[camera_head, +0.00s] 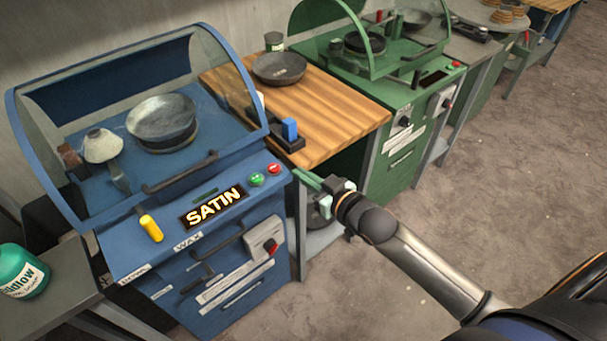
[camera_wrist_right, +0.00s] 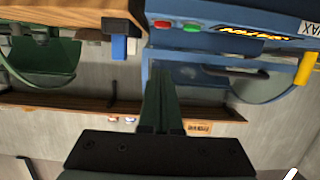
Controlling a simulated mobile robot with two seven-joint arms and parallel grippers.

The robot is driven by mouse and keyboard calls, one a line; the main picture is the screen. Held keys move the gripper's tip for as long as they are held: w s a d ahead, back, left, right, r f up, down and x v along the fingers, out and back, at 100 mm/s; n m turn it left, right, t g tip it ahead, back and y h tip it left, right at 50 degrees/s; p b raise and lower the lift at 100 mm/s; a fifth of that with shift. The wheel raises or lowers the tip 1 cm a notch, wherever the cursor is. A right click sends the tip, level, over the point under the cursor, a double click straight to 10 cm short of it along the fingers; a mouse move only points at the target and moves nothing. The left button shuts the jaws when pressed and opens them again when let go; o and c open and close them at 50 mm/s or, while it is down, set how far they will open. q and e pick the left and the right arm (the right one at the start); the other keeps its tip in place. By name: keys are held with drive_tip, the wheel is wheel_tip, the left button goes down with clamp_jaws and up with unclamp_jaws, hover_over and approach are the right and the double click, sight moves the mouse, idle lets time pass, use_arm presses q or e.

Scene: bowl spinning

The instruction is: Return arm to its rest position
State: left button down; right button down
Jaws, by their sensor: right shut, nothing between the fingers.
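My right gripper (camera_head: 322,184) is shut and empty, held in front of the right side of the blue machine, near its green and red buttons. In the right wrist view its green fingers (camera_wrist_right: 161,112) are together with nothing between them. The blue machine (camera_head: 225,215) has its clear hood down over a grey bowl (camera_head: 162,119) and a white cone-shaped part (camera_head: 102,146). Its panel display (camera_head: 214,207) reads SATIN, and a yellow lever (camera_head: 151,228) stands at the panel's left. My left gripper does not show.
A wooden bench (camera_head: 325,110) with a dark bowl (camera_head: 279,68) and a blue block (camera_head: 290,129) stands beside the blue machine. A green machine (camera_head: 400,115) is beyond it. A green container (camera_head: 21,271) is at far left. Open floor (camera_head: 520,150) lies to the right.

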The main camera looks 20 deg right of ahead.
idle(0.4)
drive_tip(key=s+a+f+g+h, duration=0.1)
drive_tip(key=s+f+g, duration=0.1)
drive_tip(key=s+f, duration=0.7)
drive_tip(key=s+a+f+m+g, duration=0.1)
drive_tip(key=s+a+f+g, duration=0.1)
drive_tip(key=s+f, duration=0.7)
drive_tip(key=s+g, duration=0.1)
drive_tip(key=s, duration=0.2)
drive_tip(key=shift+s+a+f+h, duration=0.15)
drive_tip(key=shift+s+f+h, duration=0.15)
drive_tip(key=shift+f+h, duration=0.1)
idle(3.6)
